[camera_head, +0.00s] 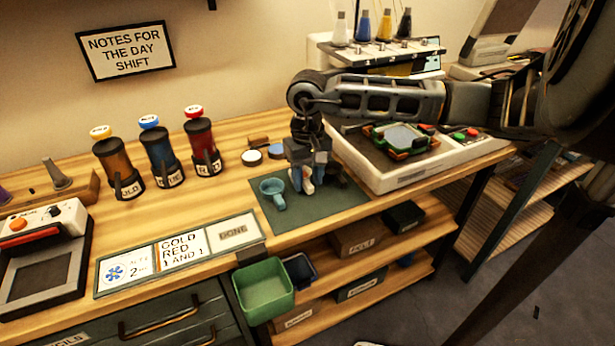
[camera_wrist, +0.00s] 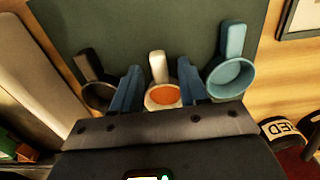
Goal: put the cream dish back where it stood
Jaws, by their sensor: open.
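The cream dish (camera_wrist: 156,66) has a handle and orange contents, and it stands on the dark green mat (camera_head: 305,216). In the head view only a pale part of the dish (camera_head: 308,186) shows under my gripper (camera_head: 308,178). My gripper's blue fingers are open on either side of the dish in the wrist view (camera_wrist: 158,75). I cannot tell whether they touch it. A light blue dish (camera_head: 274,194) stands to the left on the mat, and a dark dish (camera_head: 338,174) to the right. In the wrist view the blue dish (camera_wrist: 231,75) is right and the dark dish (camera_wrist: 97,92) left.
Three labelled bottles (camera_head: 160,155) and small round tins (camera_head: 263,154) stand behind left. A grey-white machine (camera_head: 400,178) stands close on the right. A card strip (camera_head: 180,252) with COLD RED and DONE lies at front left. A green bin (camera_head: 263,292) hangs at the front edge.

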